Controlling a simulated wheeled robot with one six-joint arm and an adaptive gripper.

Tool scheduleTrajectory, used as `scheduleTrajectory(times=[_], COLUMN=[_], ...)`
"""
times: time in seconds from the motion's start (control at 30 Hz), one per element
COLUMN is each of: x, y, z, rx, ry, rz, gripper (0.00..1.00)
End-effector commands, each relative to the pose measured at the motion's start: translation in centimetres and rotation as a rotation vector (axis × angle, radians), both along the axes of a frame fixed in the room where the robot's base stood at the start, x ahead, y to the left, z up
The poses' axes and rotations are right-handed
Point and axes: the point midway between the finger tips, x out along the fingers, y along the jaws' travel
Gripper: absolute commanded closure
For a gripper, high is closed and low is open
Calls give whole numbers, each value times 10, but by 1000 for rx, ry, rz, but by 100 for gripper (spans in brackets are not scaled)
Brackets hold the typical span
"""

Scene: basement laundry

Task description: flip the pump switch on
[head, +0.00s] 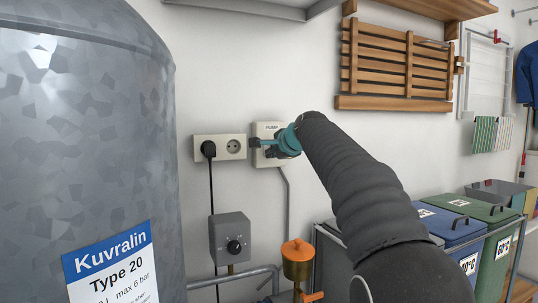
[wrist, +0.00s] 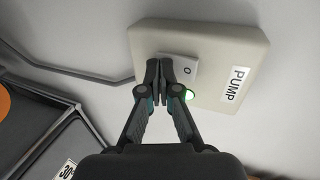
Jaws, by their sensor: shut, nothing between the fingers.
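The pump switch (head: 268,127) is a cream box on the wall, labelled PUMP, partly hidden by my arm in the head view. In the wrist view the switch box (wrist: 215,40) shows a light grey rocker (wrist: 187,72) with an O mark at its visible end. A green lamp (wrist: 190,95) glows beside the rocker. My gripper (wrist: 160,70) is shut and empty, its fingertips over the rocker's left part, hiding that end. I cannot tell whether they touch it. The gripper also shows at the switch in the head view (head: 255,143).
A double socket (head: 233,147) with a black plug sits left of the switch. A grey control box (head: 230,238) and an orange-topped brass fitting (head: 297,250) are below. A large metal tank (head: 85,130) fills the left. Lidded bins (head: 450,228) stand at right.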

Motion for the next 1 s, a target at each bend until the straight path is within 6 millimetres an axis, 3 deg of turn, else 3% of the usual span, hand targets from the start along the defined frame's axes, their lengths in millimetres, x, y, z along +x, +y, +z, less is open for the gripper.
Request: scheduleTrajectory(times=[0.4,0.77,1.0], x=[0,-1,-14], y=[2,2,-4], z=[16,16,17], rx=[0,0,0], ry=[0,0,-2], rz=[2,2,3], gripper=[100,100,100])
